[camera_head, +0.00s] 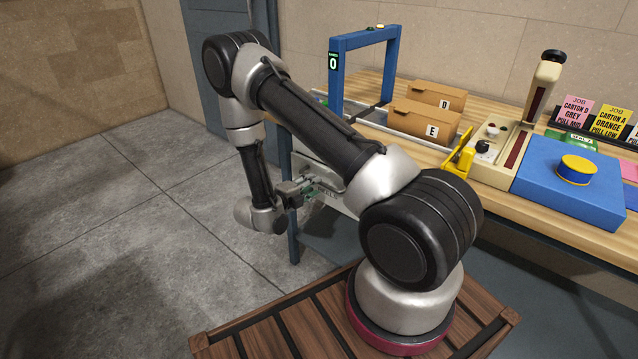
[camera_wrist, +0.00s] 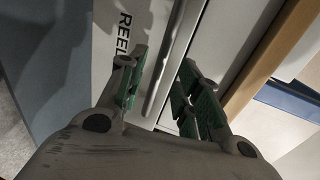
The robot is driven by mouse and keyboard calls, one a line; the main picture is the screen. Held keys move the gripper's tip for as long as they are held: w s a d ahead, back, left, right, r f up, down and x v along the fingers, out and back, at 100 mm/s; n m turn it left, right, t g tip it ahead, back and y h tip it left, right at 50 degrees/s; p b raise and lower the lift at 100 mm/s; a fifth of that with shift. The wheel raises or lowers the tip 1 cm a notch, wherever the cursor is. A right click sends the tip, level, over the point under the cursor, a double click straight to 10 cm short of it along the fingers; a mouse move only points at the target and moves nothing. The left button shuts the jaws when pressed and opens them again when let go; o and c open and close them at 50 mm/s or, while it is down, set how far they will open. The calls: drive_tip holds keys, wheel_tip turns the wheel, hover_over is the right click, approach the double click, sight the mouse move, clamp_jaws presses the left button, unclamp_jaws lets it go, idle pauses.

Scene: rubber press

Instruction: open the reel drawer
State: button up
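The reel drawer (camera_wrist: 160,20) has a pale front with the letters "REEL" in the wrist view; the rest of its label is cut off. A long grey metal bar handle (camera_wrist: 178,45) runs across this front. My gripper (camera_wrist: 163,68) is open, with its green-padded fingers on either side of the handle and a gap to each side. Whether the fingertips touch the front, I cannot tell. In the head view my gripper (camera_head: 316,186) is under the table's left end, at the pale drawer front (camera_head: 333,204), which my arm partly hides. How far the drawer is shut cannot be told.
The wooden table (camera_head: 548,224) bears a blue frame (camera_head: 337,84), brown cartons marked D and E (camera_head: 424,122), and a blue box with a yellow button (camera_head: 577,169). A blue table leg (camera_head: 293,238) stands beside my gripper. The floor to the left is clear.

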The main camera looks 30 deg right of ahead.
drive_tip(key=shift+x, duration=2.15)
clamp_jaws()
